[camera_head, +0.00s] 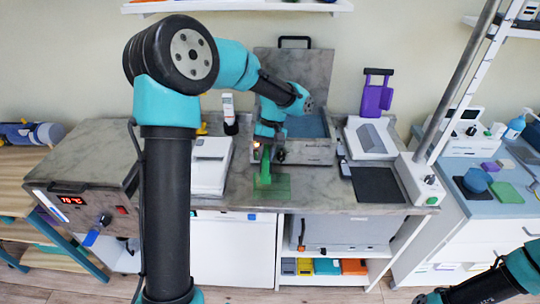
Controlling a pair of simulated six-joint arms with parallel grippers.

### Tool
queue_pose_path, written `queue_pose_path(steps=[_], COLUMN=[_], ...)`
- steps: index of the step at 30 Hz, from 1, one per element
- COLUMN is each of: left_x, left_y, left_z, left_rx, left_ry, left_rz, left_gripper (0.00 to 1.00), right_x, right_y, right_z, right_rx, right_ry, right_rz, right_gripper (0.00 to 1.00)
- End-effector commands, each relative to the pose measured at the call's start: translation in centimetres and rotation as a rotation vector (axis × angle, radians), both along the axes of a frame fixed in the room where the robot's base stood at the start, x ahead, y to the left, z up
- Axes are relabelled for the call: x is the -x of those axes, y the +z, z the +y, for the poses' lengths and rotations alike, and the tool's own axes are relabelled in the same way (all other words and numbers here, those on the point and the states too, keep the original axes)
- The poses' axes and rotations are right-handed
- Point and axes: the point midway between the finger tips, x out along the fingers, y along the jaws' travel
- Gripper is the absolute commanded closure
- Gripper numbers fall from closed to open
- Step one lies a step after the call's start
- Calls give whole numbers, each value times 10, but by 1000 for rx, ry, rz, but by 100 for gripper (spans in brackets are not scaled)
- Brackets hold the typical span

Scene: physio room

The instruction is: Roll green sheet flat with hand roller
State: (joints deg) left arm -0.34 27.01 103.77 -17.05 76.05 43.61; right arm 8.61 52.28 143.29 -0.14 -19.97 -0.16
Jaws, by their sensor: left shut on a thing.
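A thin, translucent green sheet (284,187) lies on the grey stone-look counter near its front edge. My left gripper (266,148) is above the sheet's back edge, pointing down. It is shut on a green upright tool (265,168), which looks like the hand roller; its lower end is at or just above the sheet, and I cannot tell whether they touch. My own wrist hides part of the tool's top. My right arm shows only at the bottom right corner, with its gripper out of the frame.
An open grey case (310,152) stands behind the sheet. A white flat device (210,166) is to its left, and a dark mat (378,185) to its right. A heater box with a red display (72,200) is at the left. A metal pole (458,80) rises at the right.

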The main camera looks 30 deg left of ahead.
Motion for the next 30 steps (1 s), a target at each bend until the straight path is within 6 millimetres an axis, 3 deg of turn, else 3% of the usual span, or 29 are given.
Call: queue_pose_path(steps=[11,30], left_x=[0,0], left_y=[-7,-54], left_z=[0,0], left_rx=[-1,0], left_ry=[-4,-4], left_rz=[0,1], left_gripper=[100,100], right_x=[0,0], right_y=[0,0], right_z=[0,0], right_rx=[0,0], right_ry=[0,0], right_rz=[0,0], right_gripper=[57,57])
